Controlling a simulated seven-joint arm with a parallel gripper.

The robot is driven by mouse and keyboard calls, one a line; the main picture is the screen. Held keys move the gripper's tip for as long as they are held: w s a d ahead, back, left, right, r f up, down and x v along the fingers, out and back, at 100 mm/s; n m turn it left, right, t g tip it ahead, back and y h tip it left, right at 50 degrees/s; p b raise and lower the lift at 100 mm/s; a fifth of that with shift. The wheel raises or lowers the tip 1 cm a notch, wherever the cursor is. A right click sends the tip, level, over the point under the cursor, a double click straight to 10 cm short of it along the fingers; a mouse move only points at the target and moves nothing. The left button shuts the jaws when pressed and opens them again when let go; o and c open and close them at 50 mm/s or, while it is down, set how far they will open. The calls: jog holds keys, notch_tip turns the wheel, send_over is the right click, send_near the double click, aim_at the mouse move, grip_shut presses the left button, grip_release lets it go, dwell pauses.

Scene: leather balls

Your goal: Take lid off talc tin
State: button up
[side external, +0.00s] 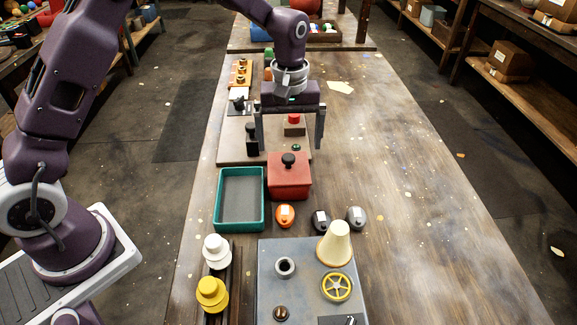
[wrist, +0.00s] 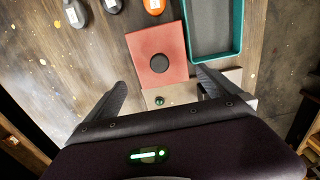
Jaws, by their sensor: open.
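A red square box with a dark round knob on its lid, seemingly the talc tin (side external: 289,181), stands on the wooden table right of the teal tray. The lid (wrist: 172,43) is on it. In the wrist view, its dark knob (wrist: 159,63) shows from above, just ahead of the fingers. My gripper (side external: 289,146) is open and empty, pointing down. It hangs above the board behind the red box, apart from the knob. In the wrist view, the two fingers are spread wide on either side of the near edge of the box.
An empty teal tray (side external: 217,211) stands left of the box. A board (side external: 228,148) behind carries a red button block (side external: 294,124) and a black post. Table right is clear.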

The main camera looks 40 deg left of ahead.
aim_at(288, 154)
jog(key=f, duration=0.4)
jog(key=shift+s+f, duration=0.2)
jog(key=c, duration=1.2)
notch_tip(288, 154, up, 9)
jog(key=w+d+f+n, duration=0.4)
jog(key=w+d+n, duration=0.25)
jog(key=n, duration=1.15)
jog(key=f, duration=1)
jog(key=shift+w+a, duration=0.1)
jog(key=shift+w, duration=0.1)
